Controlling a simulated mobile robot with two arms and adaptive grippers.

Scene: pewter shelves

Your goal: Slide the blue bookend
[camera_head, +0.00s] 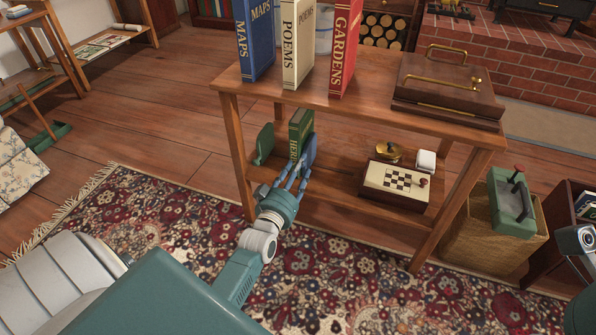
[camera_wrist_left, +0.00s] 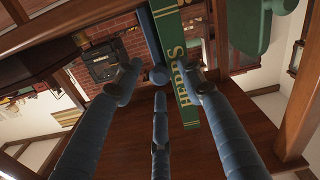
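The blue bookend (camera_head: 311,150) stands on the lower shelf, against the right side of the green HERBS book (camera_head: 301,124). A green bookend (camera_head: 264,143) stands to the left of the book. My left gripper (camera_head: 294,172) reaches in from the front, low at the book and the blue bookend. In the left wrist view its fingers (camera_wrist_left: 158,80) are spread apart, with the blue bookend (camera_wrist_left: 166,32) and the book (camera_wrist_left: 190,75) just beyond the tips. I cannot tell whether a finger touches the bookend. My right gripper is out of view.
The upper shelf (camera_head: 300,92) hangs above with tall books and a wooden case (camera_head: 447,88). The shelf between bookend and box is clear.

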